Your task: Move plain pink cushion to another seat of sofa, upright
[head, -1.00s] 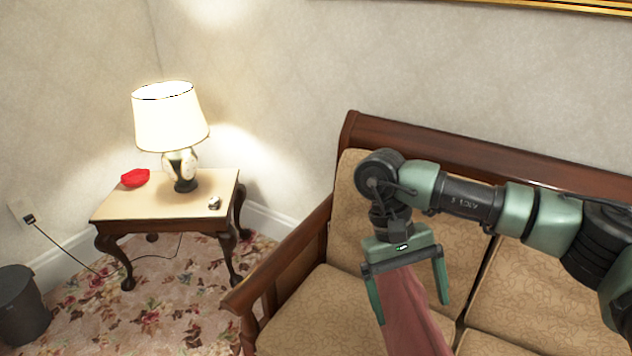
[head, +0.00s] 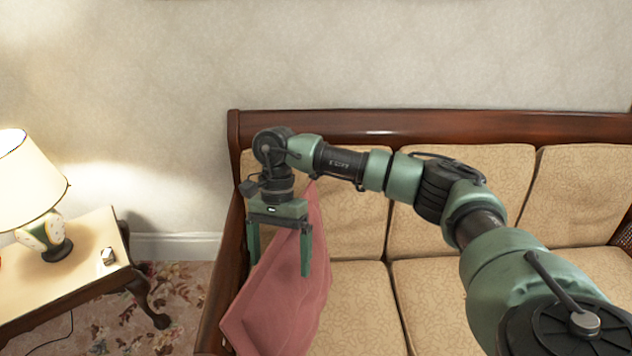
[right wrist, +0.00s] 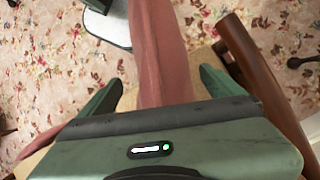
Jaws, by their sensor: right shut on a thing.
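The plain pink cushion (head: 283,300) hangs from my right gripper (head: 280,262) over the left seat of the sofa, close to its left arm. The gripper points down and is shut on the cushion, which passes between its fingers. The cushion also shows between the fingers in the right wrist view (right wrist: 160,60). It hangs tilted, and whether its lower edge touches the seat cannot be told. The tan sofa (head: 365,305) has a dark wood frame, with the middle (head: 440,300) and right (head: 570,275) seats bare. My left gripper is not in view.
A side table (head: 60,290) with a lit lamp (head: 25,190) and a small object (head: 108,256) stands left of the sofa. The sofa's wooden left arm (head: 225,290) is right beside the cushion. The wooden back rail (head: 430,125) runs behind.

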